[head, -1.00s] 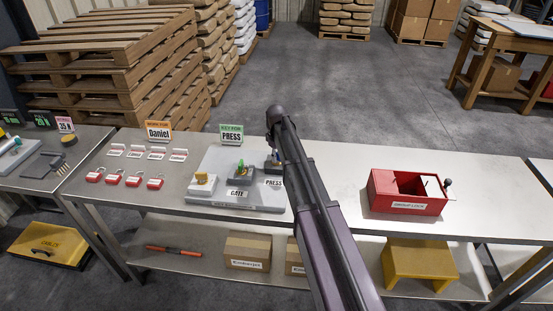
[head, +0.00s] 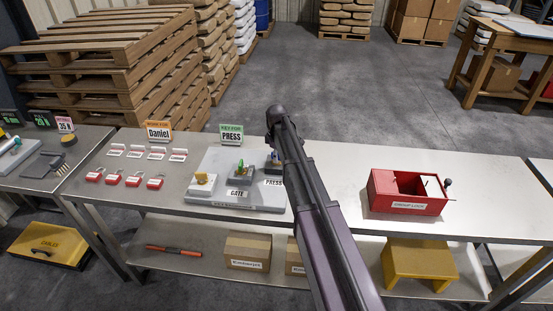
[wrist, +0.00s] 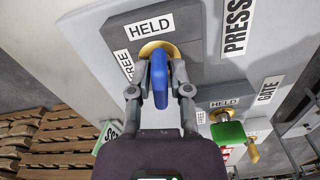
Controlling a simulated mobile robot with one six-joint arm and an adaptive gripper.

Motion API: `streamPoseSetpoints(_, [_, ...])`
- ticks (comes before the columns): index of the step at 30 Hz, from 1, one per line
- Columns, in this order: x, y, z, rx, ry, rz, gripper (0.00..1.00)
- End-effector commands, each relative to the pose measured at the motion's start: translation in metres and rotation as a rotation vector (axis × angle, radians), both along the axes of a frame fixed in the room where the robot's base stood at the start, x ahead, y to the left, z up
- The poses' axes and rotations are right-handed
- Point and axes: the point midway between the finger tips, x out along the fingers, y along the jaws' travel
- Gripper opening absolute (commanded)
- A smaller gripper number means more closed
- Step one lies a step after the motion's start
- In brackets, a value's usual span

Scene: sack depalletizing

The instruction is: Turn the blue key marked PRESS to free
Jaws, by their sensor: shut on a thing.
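The blue key (wrist: 160,88) sits in a round brass lock on the grey PRESS block in the wrist view. My gripper (wrist: 160,70) is shut on it, one finger on each side of the blue bow. The bow stands upright in the picture, roughly in line with the HELD label (wrist: 150,27). The FREE label (wrist: 123,65) is to its left. In the head view, the PRESS plate (head: 274,182) shows beside my arm, which hides most of the key and the fingers.
A green key (wrist: 229,133) sits in the neighbouring GATE lock, close to my right finger. A yellow key (head: 203,178) is farther left on the same board. Red padlocks (head: 134,181) lie left; a red group lock box (head: 407,205) stands right. Bench between is mostly clear.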

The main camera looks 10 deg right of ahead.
Motion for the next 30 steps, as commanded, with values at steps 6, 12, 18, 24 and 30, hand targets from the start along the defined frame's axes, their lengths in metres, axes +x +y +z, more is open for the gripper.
streamPoseSetpoints(6, [-0.0003,-0.0005,-0.0002,-0.001,0.000,0.022,0.00])
streamPoseSetpoints(12, [0.0002,-0.0005,-0.0002,-0.001,0.000,0.026,0.00])
streamPoseSetpoints(18, [0.0003,-0.0005,-0.0001,-0.001,0.000,0.109,0.00])
streamPoseSetpoints(24, [0.0005,-0.0006,-0.0001,-0.001,0.000,0.263,0.00])
streamPoseSetpoints(30, [0.0005,-0.0006,-0.0001,-0.001,0.000,0.362,0.00])
